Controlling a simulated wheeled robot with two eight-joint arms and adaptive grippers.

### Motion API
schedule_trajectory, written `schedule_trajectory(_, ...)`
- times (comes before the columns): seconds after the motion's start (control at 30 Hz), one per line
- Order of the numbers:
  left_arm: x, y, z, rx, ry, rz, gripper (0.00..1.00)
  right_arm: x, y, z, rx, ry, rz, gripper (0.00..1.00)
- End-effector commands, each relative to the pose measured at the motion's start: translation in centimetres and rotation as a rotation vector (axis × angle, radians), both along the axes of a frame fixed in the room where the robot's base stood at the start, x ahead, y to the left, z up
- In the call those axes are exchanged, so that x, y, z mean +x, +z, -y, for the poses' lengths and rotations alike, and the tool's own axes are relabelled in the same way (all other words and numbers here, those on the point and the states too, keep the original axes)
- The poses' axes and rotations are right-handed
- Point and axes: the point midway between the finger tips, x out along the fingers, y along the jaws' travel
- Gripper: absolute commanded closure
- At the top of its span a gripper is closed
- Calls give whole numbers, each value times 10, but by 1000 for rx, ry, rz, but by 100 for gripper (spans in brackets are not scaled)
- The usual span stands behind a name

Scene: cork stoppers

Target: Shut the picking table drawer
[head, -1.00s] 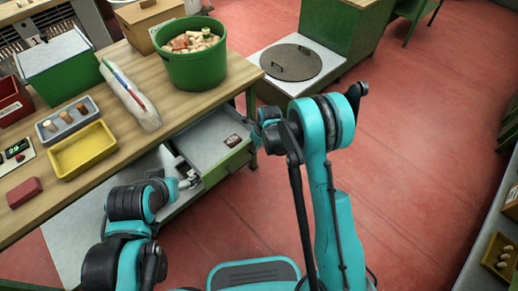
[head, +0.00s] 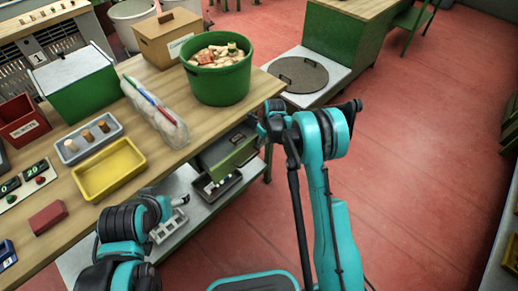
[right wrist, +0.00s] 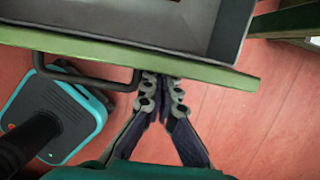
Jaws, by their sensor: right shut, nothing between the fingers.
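The picking table (head: 70,195) has a drawer with a green front (head: 232,158) under its right part. The drawer is partly open; a strip of its grey inside shows in the head view, and its grey tray (right wrist: 225,30) shows in the right wrist view. A black bar handle (right wrist: 90,75) is on the front. My right gripper (right wrist: 162,92) is shut and empty, its fingertips at the drawer front just right of the handle; I cannot tell if they touch it. In the head view my wrist mostly hides it. My left gripper (head: 182,200) is small beside the table's edge, its fingers unclear.
A green tub of corks (head: 218,80), a plastic bag (head: 155,110), a yellow tray (head: 108,170) and a cork holder (head: 90,140) stand on the tabletop. A lower shelf below holds a dark tray (head: 218,188). The red floor (head: 420,180) to the right is clear.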

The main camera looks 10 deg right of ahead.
Motion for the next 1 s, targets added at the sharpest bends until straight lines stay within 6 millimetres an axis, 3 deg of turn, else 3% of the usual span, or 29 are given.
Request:
schedule_trajectory(0.4, 0, -2, 0, 0, 0, 0, 25, 25, 0, -19, 0, 1, 0, 100)
schedule_trajectory(0.87, 0, -2, 0, 0, 0, 0, 25, 26, 0, -18, 0, 0, 0, 100)
schedule_trajectory(1.0, 0, -5, 0, 0, 0, 0, 25, 23, 0, -7, -1, -1, 0, 100)
